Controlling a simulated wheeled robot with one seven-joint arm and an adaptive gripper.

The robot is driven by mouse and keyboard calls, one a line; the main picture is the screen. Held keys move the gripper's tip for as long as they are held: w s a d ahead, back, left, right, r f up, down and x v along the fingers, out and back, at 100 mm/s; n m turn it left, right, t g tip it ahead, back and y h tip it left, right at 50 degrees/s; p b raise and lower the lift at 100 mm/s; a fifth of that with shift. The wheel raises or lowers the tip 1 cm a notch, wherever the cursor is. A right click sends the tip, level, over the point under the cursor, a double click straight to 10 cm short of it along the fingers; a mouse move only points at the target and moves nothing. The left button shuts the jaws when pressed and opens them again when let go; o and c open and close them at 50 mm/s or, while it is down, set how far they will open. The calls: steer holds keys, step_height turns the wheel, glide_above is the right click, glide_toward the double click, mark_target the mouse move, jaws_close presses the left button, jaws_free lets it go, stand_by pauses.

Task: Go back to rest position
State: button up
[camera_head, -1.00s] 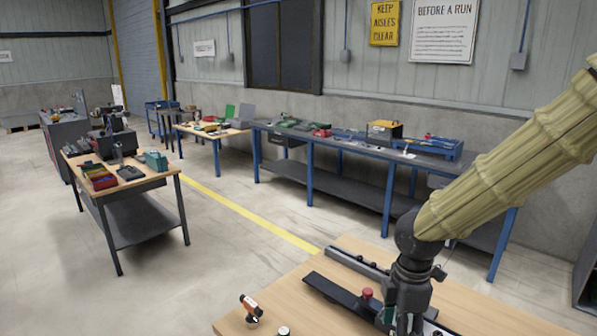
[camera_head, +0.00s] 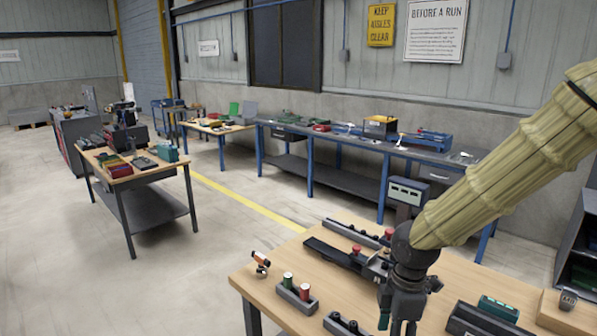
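My gripper (camera_head: 398,318) hangs at the end of my arm, in its tan cover, over the right part of the near wooden table (camera_head: 262,284). It points down, with its lower end close to the bottom edge of the picture. The fingertips are small and dark, so I cannot tell whether they are open or shut, or whether anything is between them. Behind the gripper lies a dark rail (camera_head: 335,252) with a red knob (camera_head: 357,249), partly hidden by the wrist.
A green-topped device (camera_head: 499,309) is at right. A display box (camera_head: 407,191) stands behind. The aisle with the yellow line (camera_head: 235,198) is clear.

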steer(key=s+a+f+m+y+b, duration=0.1)
steer(key=s+a+f+m, duration=0.15)
steer(key=f, duration=0.55)
steer(key=s+a+f+m+y, duration=0.1)
steer(key=s+f+m, duration=0.2)
steer(key=f, duration=0.6)
steer(key=s+d+f+m+h+b, duration=0.1)
steer(key=s+d+f+m, duration=0.2)
steer(key=s+f+m, duration=0.3)
steer(key=s+d+f+m+h+b, duration=0.1)
steer(key=s+f+m, duration=0.5)
steer(key=s+f, duration=0.8)
step_height(320, 180, down, 4)
steer(key=shift+s+d+f+m+b, duration=0.15)
steer(key=shift+d+m+b, duration=0.25)
steer(key=shift+d, duration=0.8)
